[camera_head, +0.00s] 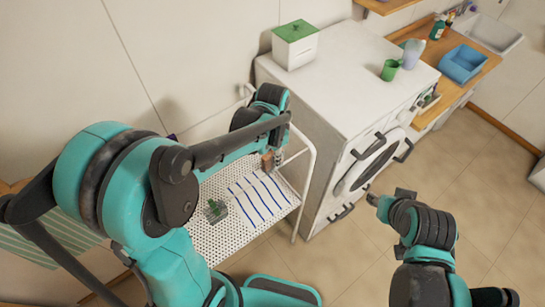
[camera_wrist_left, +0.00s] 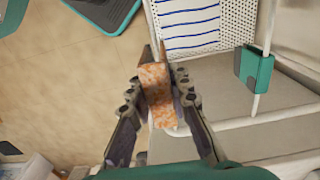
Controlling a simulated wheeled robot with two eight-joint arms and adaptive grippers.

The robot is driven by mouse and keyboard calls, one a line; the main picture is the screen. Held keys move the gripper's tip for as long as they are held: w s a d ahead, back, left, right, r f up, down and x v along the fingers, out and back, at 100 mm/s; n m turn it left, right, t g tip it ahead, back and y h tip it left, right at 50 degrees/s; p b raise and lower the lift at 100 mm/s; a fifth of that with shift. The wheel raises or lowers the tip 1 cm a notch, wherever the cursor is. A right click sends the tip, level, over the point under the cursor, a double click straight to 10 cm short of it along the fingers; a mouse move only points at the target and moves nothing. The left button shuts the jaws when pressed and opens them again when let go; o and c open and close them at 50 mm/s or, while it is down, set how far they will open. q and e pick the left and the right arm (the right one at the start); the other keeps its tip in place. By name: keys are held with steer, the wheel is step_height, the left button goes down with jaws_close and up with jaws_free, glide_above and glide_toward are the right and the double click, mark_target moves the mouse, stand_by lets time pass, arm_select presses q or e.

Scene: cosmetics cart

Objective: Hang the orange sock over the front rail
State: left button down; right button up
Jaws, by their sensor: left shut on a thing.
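The orange sock (camera_wrist_left: 157,98) is a mottled orange strip in the left wrist view, standing between the two dark fingers of my left gripper (camera_wrist_left: 158,88). My left gripper (camera_head: 273,160) is shut on it. In the head view the sock is small and partly hidden, above the right end of the white cart. White rails of the cart show in the left wrist view (camera_wrist_left: 240,123), below and to the right of the sock; I cannot tell if they touch it. My right gripper (camera_head: 378,201) is over the floor at right; its fingers are unclear.
The cart's perforated shelf (camera_head: 212,240) carries a blue-striped area and a small green item (camera_head: 215,209). A teal piece (camera_wrist_left: 254,70) sits on a rail. A white washer (camera_head: 330,85) stands just right of the cart, with a green-lidded box (camera_head: 295,47) on top.

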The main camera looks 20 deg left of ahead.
arm_select(q)
step_height(320, 180, down, 9)
steer(key=b, duration=0.7)
steer(key=shift+b, duration=0.35)
steer(key=c, duration=1.3)
jaws_free()
